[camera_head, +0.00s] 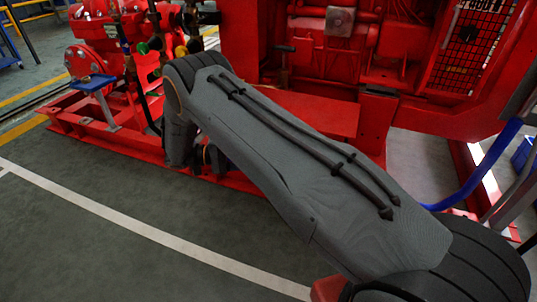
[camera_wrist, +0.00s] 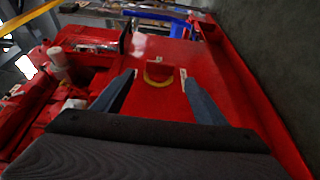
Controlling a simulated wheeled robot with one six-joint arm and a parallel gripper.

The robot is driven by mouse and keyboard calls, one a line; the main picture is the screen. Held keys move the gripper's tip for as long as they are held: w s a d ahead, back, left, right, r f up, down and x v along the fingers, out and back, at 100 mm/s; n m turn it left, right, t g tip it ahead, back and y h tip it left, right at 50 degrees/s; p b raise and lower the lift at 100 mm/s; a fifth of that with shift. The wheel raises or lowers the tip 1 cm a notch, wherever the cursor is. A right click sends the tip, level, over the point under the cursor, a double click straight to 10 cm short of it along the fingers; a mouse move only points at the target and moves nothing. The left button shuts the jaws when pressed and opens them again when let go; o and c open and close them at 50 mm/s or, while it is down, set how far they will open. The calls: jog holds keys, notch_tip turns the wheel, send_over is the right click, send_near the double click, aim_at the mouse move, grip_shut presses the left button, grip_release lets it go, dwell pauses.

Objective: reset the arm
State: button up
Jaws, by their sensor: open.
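I cannot tell how far the fingers are from the panel. In the head view my grey arm runs from the lower right up to the upper left and bends down in front of the red pumpset (camera_head: 310,105). The gripper itself is hidden there behind the arm.
A red pump with valves (camera_head: 95,55) stands at the upper left on a red base frame (camera_head: 110,140). A blue hose (camera_head: 485,165) curves at the right beside a mesh guard (camera_head: 475,45). The green floor (camera_head: 80,240) with a white line is clear at the lower left.

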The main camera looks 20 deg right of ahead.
jog(key=shift+v, duration=0.9)
